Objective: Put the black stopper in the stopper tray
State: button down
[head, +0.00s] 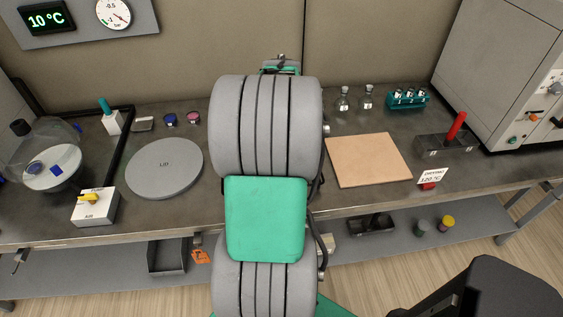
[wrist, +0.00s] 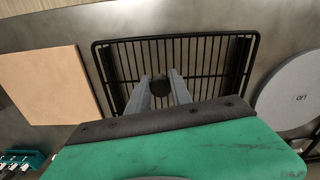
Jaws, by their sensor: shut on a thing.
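My gripper (wrist: 161,78) is shut on the black stopper (wrist: 161,89), which shows as a dark round shape between the two grey fingers in the wrist view. They are over a black wire rack (wrist: 205,68), at a height I cannot tell. My arm hides the gripper, stopper and rack in the head view. No tray is labelled as the stopper tray. A small grey dish (head: 143,125) sits at the back left, and a dark tray (head: 371,225) lies on the lower shelf; I cannot tell whether either is the stopper tray.
The round grey lid (head: 164,168) lies left of my arm, and a tan board (head: 368,160) lies right. Glass bottles (head: 343,99) and a teal vial rack (head: 408,98) stand at the back right. A glass vessel (head: 50,155) stands at far left.

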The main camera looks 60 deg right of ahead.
jog(key=shift+f, duration=1.8)
jog(key=c, duration=1.1)
grip_release()
jog(key=shift+c, duration=0.2)
jog(key=shift+r, duration=0.1)
